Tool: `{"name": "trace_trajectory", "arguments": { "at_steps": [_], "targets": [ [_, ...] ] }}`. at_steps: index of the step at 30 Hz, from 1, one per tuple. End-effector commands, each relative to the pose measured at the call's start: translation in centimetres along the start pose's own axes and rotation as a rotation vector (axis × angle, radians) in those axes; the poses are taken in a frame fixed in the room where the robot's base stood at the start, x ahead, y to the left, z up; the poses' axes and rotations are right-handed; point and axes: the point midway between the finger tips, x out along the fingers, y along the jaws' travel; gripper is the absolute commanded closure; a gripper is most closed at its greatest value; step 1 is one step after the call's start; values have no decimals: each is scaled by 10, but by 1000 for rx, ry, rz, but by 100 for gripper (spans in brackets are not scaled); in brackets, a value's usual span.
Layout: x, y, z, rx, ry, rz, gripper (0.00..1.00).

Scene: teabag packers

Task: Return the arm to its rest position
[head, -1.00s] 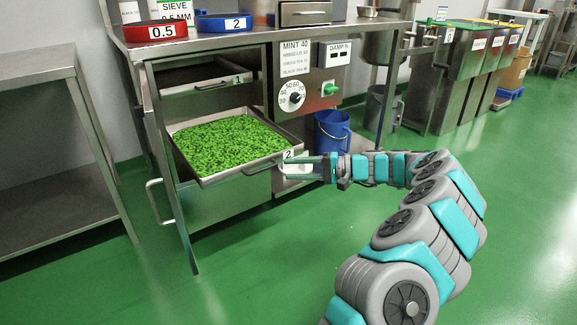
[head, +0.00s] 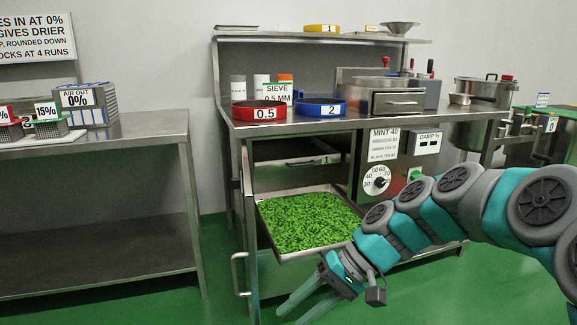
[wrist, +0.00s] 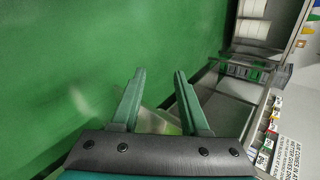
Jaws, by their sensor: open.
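My gripper (head: 308,300) hangs low in front of the drier in the head view, its fingers pointing down and left. In the wrist view my gripper (wrist: 160,102) shows two green fingers spread apart with nothing between them. My arm (head: 430,210) reaches in from the right edge of the head view with its links bent. The open drawer of green leaves (head: 310,220) lies behind and above my gripper; my wrist overlaps its front right corner in the picture.
The steel bench (head: 330,128) holds a red 0.5 sieve (head: 259,112) and a blue 2 sieve (head: 320,109). A steel table (head: 100,145) stands at left with a box marked 0% (head: 88,106). Green floor (wrist: 90,60) is clear below my gripper.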

Motion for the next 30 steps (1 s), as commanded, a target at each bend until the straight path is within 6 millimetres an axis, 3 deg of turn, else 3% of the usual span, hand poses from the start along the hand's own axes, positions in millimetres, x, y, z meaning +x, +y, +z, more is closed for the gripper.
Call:
{"name": "trace_trajectory", "arguments": {
  "at_steps": [1,5,12,16,22,30],
  "targets": [
    [2,-1,21,-11,-13,63,55],
    [7,14,67,-14,-38,225,55],
    [-2,61,146,22,-47,520,55],
    [-14,89,181,58,-34,655,55],
    [-29,117,215,106,-16,777,55],
    [-33,124,222,118,-10,804,55]
  ]
}}
